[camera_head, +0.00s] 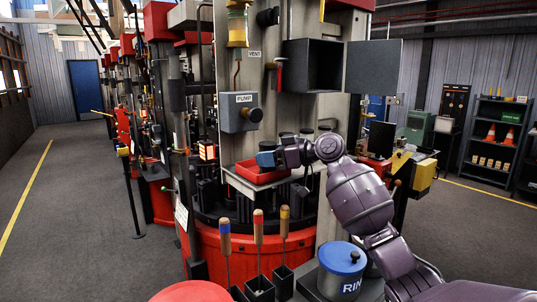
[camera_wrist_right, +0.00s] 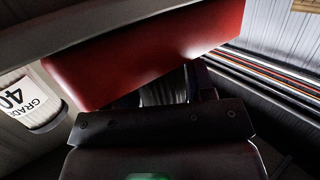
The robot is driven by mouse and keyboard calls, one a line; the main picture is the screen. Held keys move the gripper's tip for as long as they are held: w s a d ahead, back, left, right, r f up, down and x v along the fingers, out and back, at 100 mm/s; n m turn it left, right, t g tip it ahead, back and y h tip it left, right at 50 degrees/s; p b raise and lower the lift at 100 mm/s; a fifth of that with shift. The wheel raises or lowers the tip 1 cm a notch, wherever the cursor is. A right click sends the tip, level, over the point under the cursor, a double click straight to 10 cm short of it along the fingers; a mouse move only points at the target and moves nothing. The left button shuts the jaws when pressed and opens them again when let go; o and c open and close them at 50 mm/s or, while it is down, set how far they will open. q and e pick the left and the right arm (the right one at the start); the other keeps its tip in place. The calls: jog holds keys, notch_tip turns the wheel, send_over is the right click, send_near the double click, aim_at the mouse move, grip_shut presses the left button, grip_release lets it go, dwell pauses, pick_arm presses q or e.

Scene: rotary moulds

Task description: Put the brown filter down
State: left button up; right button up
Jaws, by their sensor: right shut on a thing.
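My right gripper (camera_head: 268,158) is over the open red tray (camera_head: 262,181) on the shelf of the machine, with a blue part showing at its tip. In the right wrist view the gripper (camera_wrist_right: 175,92) is shut on a dark ribbed thing, the filter (camera_wrist_right: 160,88). The filter looks nearly black in shadow and its brown colour cannot be made out. A red tray wall (camera_wrist_right: 140,58) stands close beyond it. Whether the filter touches the tray floor is hidden. My left gripper is not in view.
Several dark round pieces (camera_head: 306,133) stand behind the gripper. A grey PUMP box (camera_head: 239,112) is above and left of the tray. Several wooden-handled tools (camera_head: 258,228) and a blue-lidded can (camera_head: 342,260) stand in front. A white GRADE 40 label (camera_wrist_right: 28,101) shows at left.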

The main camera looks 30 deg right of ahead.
jog(key=shift+f, duration=0.1)
jog(key=o, duration=0.9)
jog(key=shift+s+d+r, duration=0.1)
jog(key=shift+r, duration=0.1)
jog(key=shift+b+v, duration=1.3)
jog(key=shift+v, duration=4.5)
jog(key=shift+f, duration=0.15)
